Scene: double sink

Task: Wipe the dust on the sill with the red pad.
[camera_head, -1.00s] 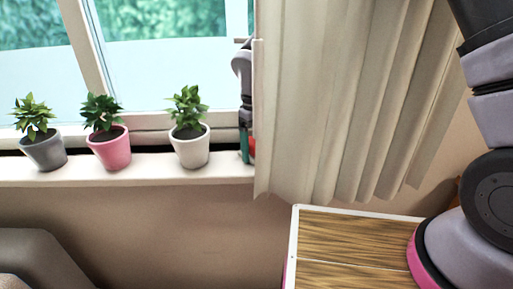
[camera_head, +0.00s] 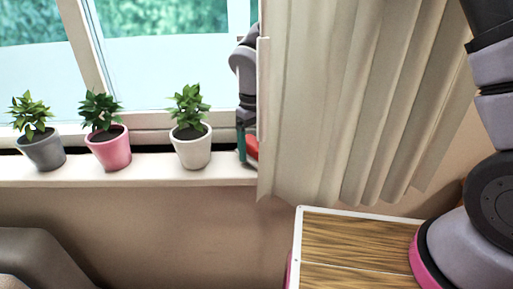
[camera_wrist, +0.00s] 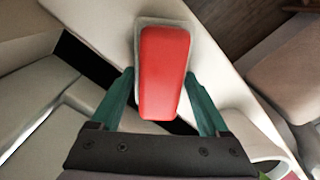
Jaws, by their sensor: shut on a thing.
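The red pad (camera_wrist: 163,72) is between the green fingers of my gripper (camera_wrist: 160,76) in the wrist view, with a pale grey edge around it. My gripper is shut on it. In the head view, my gripper (camera_head: 244,145) is at the right end of the visible sill (camera_head: 120,174), beside the curtain's edge, and a bit of the red pad (camera_head: 252,147) shows low beside a finger. The pad is over or on the sill; I cannot tell whether it touches. I cannot make out any dust on the sill.
A white pot (camera_head: 192,151), a pink pot (camera_head: 109,154) and a grey pot (camera_head: 44,154) with plants stand on the sill, left of my gripper. The beige curtain (camera_head: 340,100) hides the sill's right part. A wood-topped surface (camera_head: 350,235) is below the curtain.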

